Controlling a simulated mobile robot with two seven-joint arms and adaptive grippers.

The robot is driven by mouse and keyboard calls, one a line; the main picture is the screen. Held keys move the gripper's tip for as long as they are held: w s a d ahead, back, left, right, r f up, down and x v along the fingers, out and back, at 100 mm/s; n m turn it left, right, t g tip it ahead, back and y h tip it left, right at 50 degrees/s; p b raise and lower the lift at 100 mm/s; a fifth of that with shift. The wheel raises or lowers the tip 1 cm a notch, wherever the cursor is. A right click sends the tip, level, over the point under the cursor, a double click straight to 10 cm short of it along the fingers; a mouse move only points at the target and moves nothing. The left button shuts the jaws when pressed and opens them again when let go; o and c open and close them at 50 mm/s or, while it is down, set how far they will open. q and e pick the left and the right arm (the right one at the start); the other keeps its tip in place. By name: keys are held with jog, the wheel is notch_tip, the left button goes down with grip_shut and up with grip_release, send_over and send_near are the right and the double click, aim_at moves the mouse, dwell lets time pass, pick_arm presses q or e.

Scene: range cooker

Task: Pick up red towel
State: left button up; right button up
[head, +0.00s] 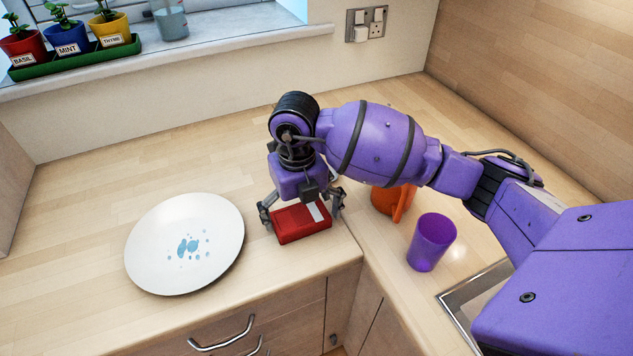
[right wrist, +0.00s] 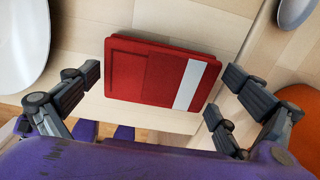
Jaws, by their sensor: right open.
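The red towel (head: 301,222) lies folded flat, with a white stripe near one end, on the wooden worktop by its front corner. In the right wrist view the towel (right wrist: 150,72) lies between and beyond the fingers. My right gripper (head: 303,212) is open above the towel, one finger on each side of it. In the right wrist view the open fingers (right wrist: 165,85) show apart from the towel's two ends, with nothing between them touching it that I can see. My left gripper is not in view.
A white plate (head: 150,245) with blue spots lies left of the towel. A purple cup (head: 432,242) and an orange mug (head: 384,201) stand to the right, near a sink edge (head: 448,298). Potted herbs (head: 68,40) stand on the windowsill. The worktop behind the plate is clear.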

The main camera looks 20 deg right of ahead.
jog(key=shift+f, duration=0.2)
jog(key=c, duration=0.9)
jog(key=shift+r, duration=0.15)
jog(key=shift+r, duration=0.25)
notch_tip(320, 180, up, 2)
jog(key=shift+w+r, duration=0.1)
jog(key=shift+r, duration=0.05)
jog(key=s+r, duration=0.1)
jog(key=s+a+r, duration=0.1)
jog(key=r, duration=0.1)
jog(key=s+a+r, duration=0.1)
jog(key=r, duration=0.1)
jog(key=shift+s+a+r, duration=0.2)
jog(key=shift+s, duration=0.15)
jog(key=shift+s+a+r+p, duration=0.2)
jog(key=shift+s+a+r, duration=0.6)
jog(key=shift+s, duration=0.6)
jog(key=shift+s+a+r+p, duration=0.15)
jog(key=shift+s+a+r, duration=0.65)
jog(key=shift+s, duration=0.65)
jog(key=shift+s+a+r+p, duration=0.2)
jog(key=shift+s+a+r, duration=0.6)
jog(key=shift+s, duration=0.6)
